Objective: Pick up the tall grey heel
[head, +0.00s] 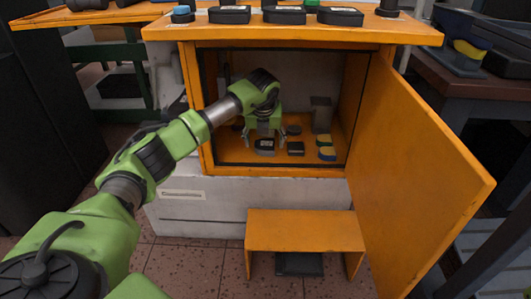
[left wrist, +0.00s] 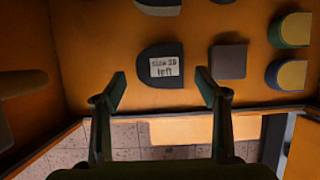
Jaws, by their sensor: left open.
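A tall grey block (head: 320,115), which looks like the tall grey heel, stands upright toward the back right inside the orange cabinet. I cannot pick it out surely in the left wrist view. My left gripper (head: 264,135) is inside the cabinet, left of and nearer than that block, pointing down. Its fingers are open and empty in the left wrist view (left wrist: 162,76). Between and just beyond the fingertips lies a dark piece (left wrist: 160,65) with a white label reading "size 28 left". My right gripper is not in view.
A low dark square piece (left wrist: 229,60) and two yellow-topped pieces (left wrist: 292,74) (left wrist: 291,29) lie right of the gripper. The cabinet's orange door (head: 430,180) stands open at the right. Its walls and roof enclose the gripper. An orange step (head: 305,228) stands below.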

